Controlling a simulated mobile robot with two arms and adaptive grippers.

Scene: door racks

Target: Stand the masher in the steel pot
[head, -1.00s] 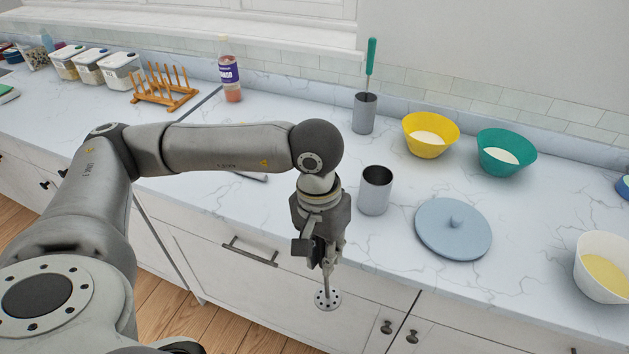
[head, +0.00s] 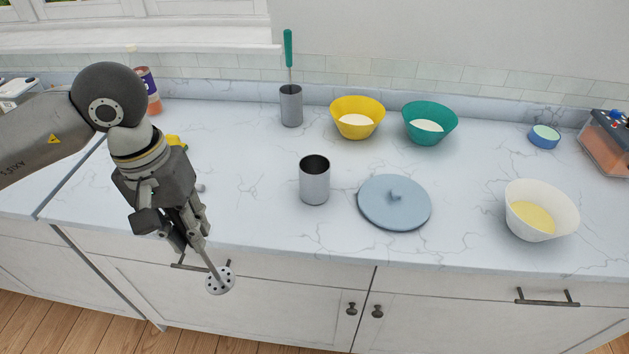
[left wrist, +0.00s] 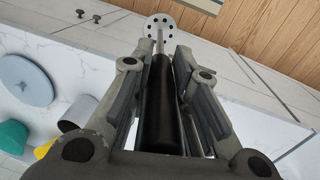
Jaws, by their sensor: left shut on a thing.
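My left gripper (head: 187,232) points down and is shut on the masher, whose round perforated head (head: 220,281) hangs in front of the counter's front edge. In the left wrist view the masher's black handle (left wrist: 160,110) lies between the fingers, with its pale perforated disc beyond. An open, empty-looking steel pot (head: 314,185) stands upright on the counter, right of the gripper and apart from the masher. A second steel pot (head: 291,108) farther back holds a green-handled utensil (head: 288,50). My right gripper is not in view.
A blue-grey lid (head: 385,210) lies right of the empty pot. The counter in front of the pot is clear.

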